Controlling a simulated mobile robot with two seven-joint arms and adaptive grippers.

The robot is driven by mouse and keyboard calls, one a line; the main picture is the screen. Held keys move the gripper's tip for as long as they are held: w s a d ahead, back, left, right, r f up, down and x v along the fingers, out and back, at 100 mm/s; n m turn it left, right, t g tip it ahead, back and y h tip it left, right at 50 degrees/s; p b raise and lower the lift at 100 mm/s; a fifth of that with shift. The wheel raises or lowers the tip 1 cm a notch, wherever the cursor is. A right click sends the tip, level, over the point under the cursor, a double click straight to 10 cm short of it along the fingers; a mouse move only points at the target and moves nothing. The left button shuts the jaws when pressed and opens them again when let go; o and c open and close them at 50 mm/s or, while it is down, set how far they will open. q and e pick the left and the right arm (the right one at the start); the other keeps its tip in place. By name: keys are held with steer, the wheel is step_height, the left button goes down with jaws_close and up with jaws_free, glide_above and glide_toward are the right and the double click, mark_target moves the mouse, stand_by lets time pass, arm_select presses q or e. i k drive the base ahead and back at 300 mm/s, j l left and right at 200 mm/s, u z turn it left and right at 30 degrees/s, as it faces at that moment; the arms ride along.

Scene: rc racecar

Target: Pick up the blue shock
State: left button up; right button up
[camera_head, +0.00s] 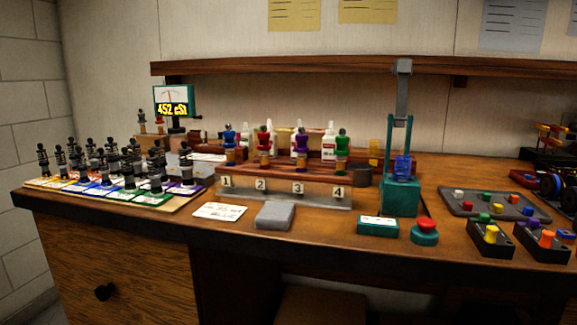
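A shock with a blue body (230,136) stands upright at the slot marked 1 of a wooden rack (255,180). It has a dark top and an orange-brown lower part. To its right in the rack stand a red shock (264,143) at 2, a purple shock (301,144) at 3 and a green shock (342,145) at 4. A blue translucent piece (403,166) sits in the teal press (401,198); I cannot tell what it is. Neither of my grippers is in view.
Several black shocks stand on a colored board (185,202) at left. A gauge (174,101) reads 452 cSt. In front lie a card (220,211) and a grey block (274,215). A red button (425,226), a tray (457,206) of colored pieces and a shelf (330,68) also show.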

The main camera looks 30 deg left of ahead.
mark_target(230, 154)
steer(key=u, duration=1.2)
